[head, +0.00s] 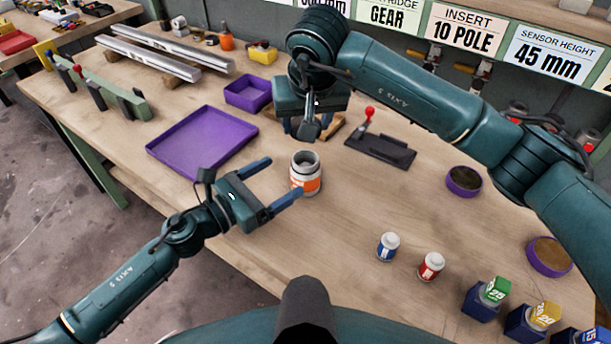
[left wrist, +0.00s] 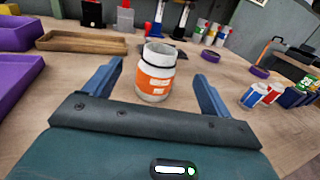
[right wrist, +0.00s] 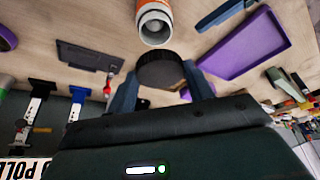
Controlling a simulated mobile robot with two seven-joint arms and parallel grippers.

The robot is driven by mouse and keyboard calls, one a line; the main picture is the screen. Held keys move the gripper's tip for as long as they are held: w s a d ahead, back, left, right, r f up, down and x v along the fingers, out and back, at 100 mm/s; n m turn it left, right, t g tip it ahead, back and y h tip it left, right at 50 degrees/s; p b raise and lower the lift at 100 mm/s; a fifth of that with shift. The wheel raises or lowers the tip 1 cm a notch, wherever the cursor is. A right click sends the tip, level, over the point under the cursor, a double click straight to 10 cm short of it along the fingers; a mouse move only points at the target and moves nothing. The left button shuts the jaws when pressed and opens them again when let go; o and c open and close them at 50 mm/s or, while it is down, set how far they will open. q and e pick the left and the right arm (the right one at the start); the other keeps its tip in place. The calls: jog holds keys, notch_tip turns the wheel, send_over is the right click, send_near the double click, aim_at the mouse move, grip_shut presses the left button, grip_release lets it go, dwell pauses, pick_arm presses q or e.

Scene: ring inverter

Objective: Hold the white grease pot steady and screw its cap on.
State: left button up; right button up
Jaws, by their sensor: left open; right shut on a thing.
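The white grease pot (head: 306,184) with an orange label stands upright and open-mouthed on the table. In the left wrist view the pot (left wrist: 155,78) is at the fingertips, roughly centred between the fingers. My left gripper (head: 284,180) is open, its fingers spread towards the pot; whether they touch it I cannot tell. My right gripper (head: 311,132) is above and behind the pot in the head view. It is shut on the dark round cap (right wrist: 160,72), which is apart from the pot's open mouth (right wrist: 155,28). In the head view the gripper mostly hides the cap.
A purple tray (head: 203,143) and a smaller purple bin (head: 248,93) lie to the left and behind. A black fixture with a red knob (head: 381,151) is to the right. Blue (head: 388,247) and red (head: 431,267) small pots stand at the front right. Table between is clear.

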aim_at(294, 178)
pick_arm(q)
jog(key=f, duration=0.2)
jog(key=shift+w+d+f, duration=0.2)
jog(key=shift+d+f, duration=0.05)
jog(key=shift+f, duration=0.15)
jog(key=x, duration=0.7)
jog(key=c, duration=1.4)
jog(key=shift+c, duration=0.2)
pick_arm(e)
jog(key=shift+f, duration=2.55)
